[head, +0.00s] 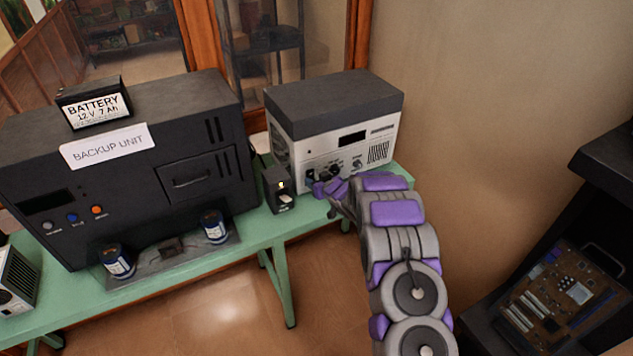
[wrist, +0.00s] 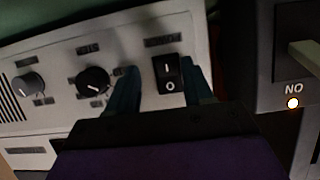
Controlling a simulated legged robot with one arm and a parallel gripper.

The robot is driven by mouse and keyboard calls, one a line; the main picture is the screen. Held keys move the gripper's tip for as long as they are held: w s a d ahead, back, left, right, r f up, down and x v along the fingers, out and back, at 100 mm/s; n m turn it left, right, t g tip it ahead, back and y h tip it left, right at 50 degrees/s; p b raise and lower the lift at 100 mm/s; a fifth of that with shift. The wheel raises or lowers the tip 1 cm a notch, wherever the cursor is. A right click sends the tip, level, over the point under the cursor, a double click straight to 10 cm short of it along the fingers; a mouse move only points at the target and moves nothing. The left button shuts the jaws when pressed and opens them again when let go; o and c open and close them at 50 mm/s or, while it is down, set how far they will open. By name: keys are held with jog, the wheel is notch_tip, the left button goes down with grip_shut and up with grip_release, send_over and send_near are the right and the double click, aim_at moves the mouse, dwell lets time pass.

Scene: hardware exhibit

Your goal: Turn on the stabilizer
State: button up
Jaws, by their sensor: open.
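The stabilizer appears to be the white box with a dark grey top (head: 335,115) at the back right of the green table; no name on it is readable. In the wrist view its white front panel (wrist: 60,75) carries a black rocker switch (wrist: 170,75) marked I and O, a black knob (wrist: 93,80) and a grey knob (wrist: 28,85). My gripper (head: 325,188) is in front of the panel's lower left. In the wrist view my open gripper (wrist: 161,70) has one finger on each side of the switch. Contact cannot be told.
The large black backup unit (head: 120,170) fills the table's left. A wall (head: 480,100) is on the right.

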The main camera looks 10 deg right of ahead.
jog(key=shift+a, duration=0.7)
jog(key=shift+c, duration=1.1)
jog(key=shift+d, duration=0.35)
jog(key=c, duration=0.5)
grip_shut()
jog(key=shift+a+f+t+b, duration=0.15)
jog(key=shift+f+t+b, duration=0.15)
jog(key=shift+b, duration=0.2)
jog(key=shift+w+f+t+y, duration=0.15)
jog(key=shift+t+y, duration=0.45)
jog(key=shift+t, duration=0.8)
jog(key=o, duration=0.7)
grip_release()
